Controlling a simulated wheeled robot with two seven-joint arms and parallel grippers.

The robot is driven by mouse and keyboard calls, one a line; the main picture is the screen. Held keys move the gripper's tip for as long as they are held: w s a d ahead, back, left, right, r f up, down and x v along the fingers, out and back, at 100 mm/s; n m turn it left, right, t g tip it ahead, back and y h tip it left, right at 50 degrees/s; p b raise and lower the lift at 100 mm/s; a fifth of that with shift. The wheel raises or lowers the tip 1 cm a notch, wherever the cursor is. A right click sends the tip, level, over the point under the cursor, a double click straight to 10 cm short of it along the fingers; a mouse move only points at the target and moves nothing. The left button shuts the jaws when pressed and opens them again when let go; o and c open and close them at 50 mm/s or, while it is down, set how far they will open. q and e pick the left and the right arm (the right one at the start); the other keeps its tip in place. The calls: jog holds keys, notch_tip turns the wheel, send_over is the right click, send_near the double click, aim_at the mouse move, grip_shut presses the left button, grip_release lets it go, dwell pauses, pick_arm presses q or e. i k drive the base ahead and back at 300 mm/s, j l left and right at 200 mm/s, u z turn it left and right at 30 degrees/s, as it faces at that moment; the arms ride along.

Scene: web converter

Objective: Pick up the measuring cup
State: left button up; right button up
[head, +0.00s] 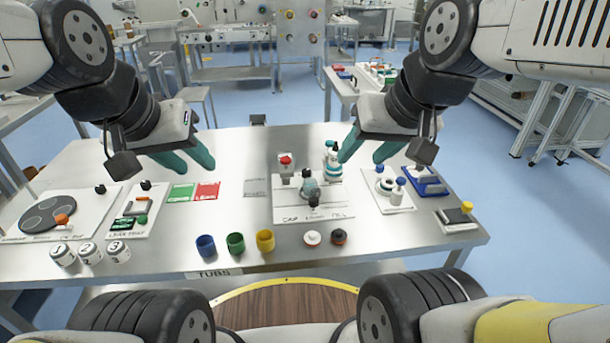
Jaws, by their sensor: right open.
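I cannot tell for sure which thing is the measuring cup. A small clear, greyish vessel (310,188) stands on the white board marked as a cap station (290,212), in the middle of the table. Small open tubs, blue (206,247), green (236,244) and yellow (265,241), stand at the front edge by the label "TUBS". My left gripper (198,168) is open and empty above the table's left half, behind the red and green cards.
The steel table (400,240) also holds a board with grey discs (75,212), several numbered white jars (90,253), red and black-topped caps (312,238), a blue tray (425,182) and a block with a yellow knob (457,217). The table's back left is mostly clear.

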aim_at(310, 184)
jog(key=z, duration=0.7)
jog(key=j+z, duration=0.3)
jog(key=z, duration=0.2)
jog(key=k+j+z, duration=0.15)
jog(key=z, duration=0.35)
jog(key=k+j+z, duration=0.15)
jog(key=j+z, duration=0.2)
jog(key=z, duration=0.15)
jog(key=k+j, duration=0.35)
